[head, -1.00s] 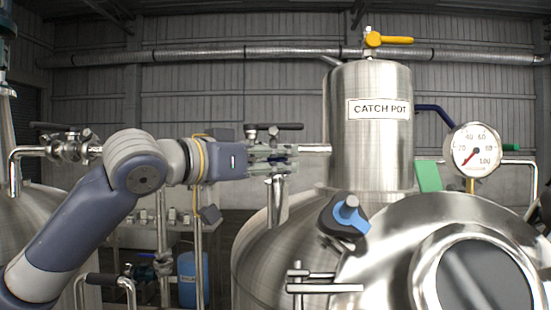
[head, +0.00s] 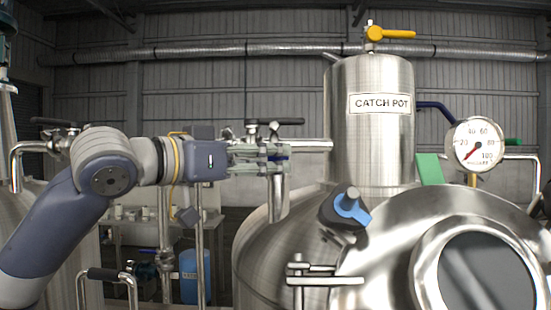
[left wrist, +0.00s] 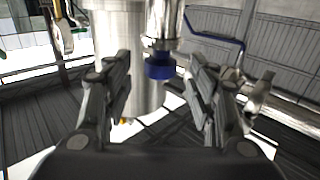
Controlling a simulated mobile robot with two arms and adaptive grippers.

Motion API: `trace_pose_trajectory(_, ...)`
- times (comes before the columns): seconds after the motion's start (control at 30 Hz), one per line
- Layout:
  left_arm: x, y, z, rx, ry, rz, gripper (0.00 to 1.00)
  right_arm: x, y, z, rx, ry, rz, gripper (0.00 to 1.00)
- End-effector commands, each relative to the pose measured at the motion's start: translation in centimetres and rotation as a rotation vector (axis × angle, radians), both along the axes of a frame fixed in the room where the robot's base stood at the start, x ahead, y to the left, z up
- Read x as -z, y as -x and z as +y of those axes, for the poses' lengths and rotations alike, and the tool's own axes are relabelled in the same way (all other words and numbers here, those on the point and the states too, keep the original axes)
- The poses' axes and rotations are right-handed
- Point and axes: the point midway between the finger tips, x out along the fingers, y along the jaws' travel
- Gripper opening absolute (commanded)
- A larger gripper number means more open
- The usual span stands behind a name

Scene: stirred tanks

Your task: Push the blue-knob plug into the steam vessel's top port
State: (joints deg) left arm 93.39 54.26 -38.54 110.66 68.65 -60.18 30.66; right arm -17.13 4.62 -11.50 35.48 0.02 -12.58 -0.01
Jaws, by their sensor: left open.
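A blue knob (left wrist: 158,68) sits on the end of an upright steel stub in the left wrist view, where the scene is upside down. In the head view the stub (head: 277,198) rises left of the catch pot, and the knob is mostly hidden behind the fingers. My left gripper (head: 284,157) is level at the stub's top, pointing right. In the left wrist view its fingers are open on both sides of the knob, with a visible gap to each. No label reads as steam vessel. How deep the plug sits cannot be told. My right gripper is not visible.
The catch pot (head: 368,145) stands just right of my left gripper, with a yellow-handled valve (head: 390,33) on top. A dark clamp with a blue part (head: 350,208) sits on the vessel to the lower right. A gauge (head: 478,145) stands farther right. Pipes rise below my arm.

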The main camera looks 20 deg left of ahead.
Motion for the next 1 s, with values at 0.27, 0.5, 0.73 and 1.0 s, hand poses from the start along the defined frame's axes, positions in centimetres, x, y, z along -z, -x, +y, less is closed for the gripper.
trace_pose_trajectory(0.27, 0.1, 5.1, 2.9, -0.004, -0.001, 0.000, 0.53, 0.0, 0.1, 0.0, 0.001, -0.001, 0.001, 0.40)
trace_pose_trajectory(0.5, 0.1, 7.2, 3.9, -0.001, -0.001, 0.000, 0.53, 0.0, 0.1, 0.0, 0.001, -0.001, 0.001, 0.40)
trace_pose_trajectory(0.73, 0.0, 7.4, 4.0, -0.001, -0.001, 0.000, 0.53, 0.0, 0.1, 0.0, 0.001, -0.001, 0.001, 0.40)
trace_pose_trajectory(1.0, 0.0, 7.3, 4.0, 0.000, -0.001, 0.000, 0.53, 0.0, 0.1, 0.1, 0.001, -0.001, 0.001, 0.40)
